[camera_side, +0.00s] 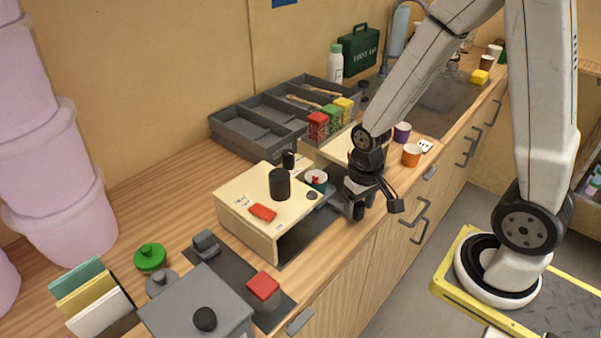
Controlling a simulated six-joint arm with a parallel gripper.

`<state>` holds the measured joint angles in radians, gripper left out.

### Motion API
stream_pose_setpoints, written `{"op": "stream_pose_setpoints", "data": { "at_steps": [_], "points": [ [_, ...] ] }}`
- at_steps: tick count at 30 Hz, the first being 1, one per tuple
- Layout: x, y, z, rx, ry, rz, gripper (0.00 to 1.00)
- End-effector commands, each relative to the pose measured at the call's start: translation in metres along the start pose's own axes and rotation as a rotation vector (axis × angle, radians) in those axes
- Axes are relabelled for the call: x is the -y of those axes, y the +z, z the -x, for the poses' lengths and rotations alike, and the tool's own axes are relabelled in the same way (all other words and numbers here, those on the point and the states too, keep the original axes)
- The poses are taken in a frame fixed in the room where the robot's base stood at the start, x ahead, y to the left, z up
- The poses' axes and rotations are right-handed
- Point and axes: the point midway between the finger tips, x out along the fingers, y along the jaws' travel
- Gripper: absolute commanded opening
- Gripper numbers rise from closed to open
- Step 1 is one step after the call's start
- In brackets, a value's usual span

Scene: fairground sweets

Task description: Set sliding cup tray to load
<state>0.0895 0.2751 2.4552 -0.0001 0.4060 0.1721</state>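A low cream machine (235,205) with a black knob (280,183) and a red switch (263,212) stands on the wooden counter. A dark grey flat piece (300,241), which looks like the sliding tray or its base, shows along the machine's open front right side. A teal and white cup (316,178) with something red in it stands at the machine's right end. My gripper (358,208) points down just right of the cup and the grey piece. Its fingers are small and dark, so I cannot tell whether they are open or touch the tray.
A grey divided organiser (258,128) and jars with red, green and yellow lids (330,114) stand behind. Orange (412,155) and purple (402,132) cups stand right of my arm. A grey lidded box (190,310) and red-topped block (263,287) are in front.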

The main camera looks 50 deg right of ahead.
Motion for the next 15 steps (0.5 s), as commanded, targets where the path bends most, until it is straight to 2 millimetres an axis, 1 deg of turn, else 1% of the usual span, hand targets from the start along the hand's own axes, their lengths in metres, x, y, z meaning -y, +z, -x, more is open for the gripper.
{"op": "stream_pose_setpoints", "data": {
  "at_steps": [8, 15],
  "points": [
    [0.000, 0.001, 0.001, 0.004, 0.001, 0.000, 0.72],
    [0.000, 0.001, 0.011, 0.002, 0.000, 0.000, 0.72]
  ]
}}
